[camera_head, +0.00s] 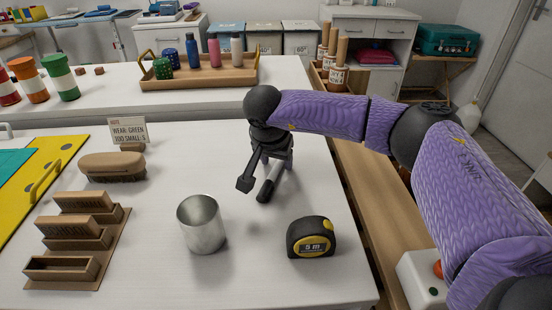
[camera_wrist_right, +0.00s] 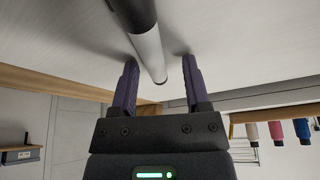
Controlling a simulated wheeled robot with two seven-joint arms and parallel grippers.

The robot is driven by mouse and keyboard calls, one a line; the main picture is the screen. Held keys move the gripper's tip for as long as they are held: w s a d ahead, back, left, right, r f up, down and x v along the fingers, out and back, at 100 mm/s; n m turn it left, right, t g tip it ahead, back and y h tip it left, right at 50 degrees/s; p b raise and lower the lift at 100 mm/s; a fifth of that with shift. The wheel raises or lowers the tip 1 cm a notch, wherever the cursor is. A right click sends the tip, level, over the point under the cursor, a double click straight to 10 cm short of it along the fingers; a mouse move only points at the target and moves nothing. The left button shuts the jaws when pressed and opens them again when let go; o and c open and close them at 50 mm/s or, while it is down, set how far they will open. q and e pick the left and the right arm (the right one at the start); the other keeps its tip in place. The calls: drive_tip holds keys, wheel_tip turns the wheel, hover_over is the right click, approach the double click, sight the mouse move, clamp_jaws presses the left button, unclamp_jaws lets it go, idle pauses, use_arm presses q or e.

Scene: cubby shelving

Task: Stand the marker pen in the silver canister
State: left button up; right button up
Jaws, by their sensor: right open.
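The silver canister (camera_head: 201,226) stands upright and open-topped on the white table. The marker pen (camera_wrist_right: 151,45) has a black end and a pale grey body. In the head view a dark cylinder (camera_head: 266,190), apparently its black end, lies on the table to the right of and behind the canister; my gripper hides the rest. My right gripper (camera_head: 258,182) is open, low over the pen. In the right wrist view the pen runs between the two spread fingers (camera_wrist_right: 160,64), with gaps at both sides. My left gripper is not in view.
A yellow-black tape measure (camera_head: 311,238) sits right of the canister. A brush (camera_head: 112,167), a wooden stepped holder (camera_head: 80,240) and a small sign (camera_head: 129,131) stand at left. A rear table holds a tray of bottles (camera_head: 200,76).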

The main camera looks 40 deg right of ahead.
sight(269, 177)
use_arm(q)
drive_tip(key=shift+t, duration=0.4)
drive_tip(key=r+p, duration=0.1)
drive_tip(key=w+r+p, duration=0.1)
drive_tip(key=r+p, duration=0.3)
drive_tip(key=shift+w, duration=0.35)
use_arm(e)
drive_tip(key=v, duration=1.2)
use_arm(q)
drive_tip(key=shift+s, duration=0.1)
use_arm(e)
drive_tip(key=shift+r, duration=0.1)
